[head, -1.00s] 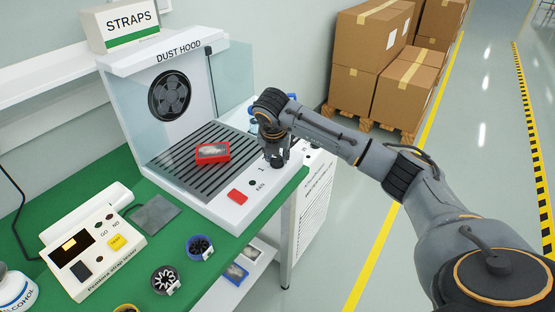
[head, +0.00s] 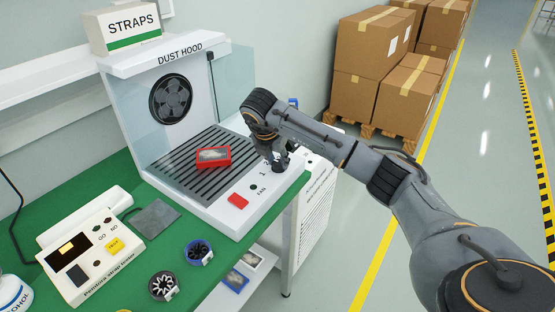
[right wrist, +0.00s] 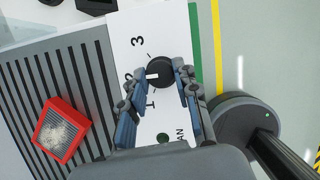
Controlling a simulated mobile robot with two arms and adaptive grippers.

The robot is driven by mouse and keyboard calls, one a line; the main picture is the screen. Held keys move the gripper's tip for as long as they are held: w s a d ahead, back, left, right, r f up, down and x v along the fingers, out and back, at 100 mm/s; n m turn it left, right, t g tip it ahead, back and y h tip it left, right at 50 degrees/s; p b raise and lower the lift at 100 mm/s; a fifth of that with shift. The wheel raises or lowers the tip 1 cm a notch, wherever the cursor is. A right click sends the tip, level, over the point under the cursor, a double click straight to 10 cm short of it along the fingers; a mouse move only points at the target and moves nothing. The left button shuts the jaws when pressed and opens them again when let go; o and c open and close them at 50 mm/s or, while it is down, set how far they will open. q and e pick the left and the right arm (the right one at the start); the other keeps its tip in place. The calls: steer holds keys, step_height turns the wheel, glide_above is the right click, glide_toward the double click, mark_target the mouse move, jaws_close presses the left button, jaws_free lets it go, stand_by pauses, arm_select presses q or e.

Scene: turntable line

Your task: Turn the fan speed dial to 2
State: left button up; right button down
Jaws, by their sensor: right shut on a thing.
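The dust hood (head: 215,213) stands on the bench with the fan (head: 170,100) in its back wall. Its fan speed dial (right wrist: 162,72) is a round black knob on the white front panel, with a white mark on its edge. In the right wrist view the mark points left, toward the partly hidden 2, between the 1 and the 3. My right gripper (right wrist: 158,70) has its fingers on both sides of the dial and is shut on it. In the head view the right gripper (head: 279,163) hides most of the dial. My left gripper is out of view.
A red case (head: 213,157) lies on the hood's slotted grille. A red button (head: 238,201) and a small dark lamp (head: 253,187) sit on the panel near the dial. A strap tester (head: 90,258) stands on the green bench. Cardboard boxes (head: 405,95) are stacked behind.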

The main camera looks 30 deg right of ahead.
steer(key=c, duration=1)
jaws_free()
steer(key=shift+r, duration=0.1)
steer(key=v, duration=1.2)
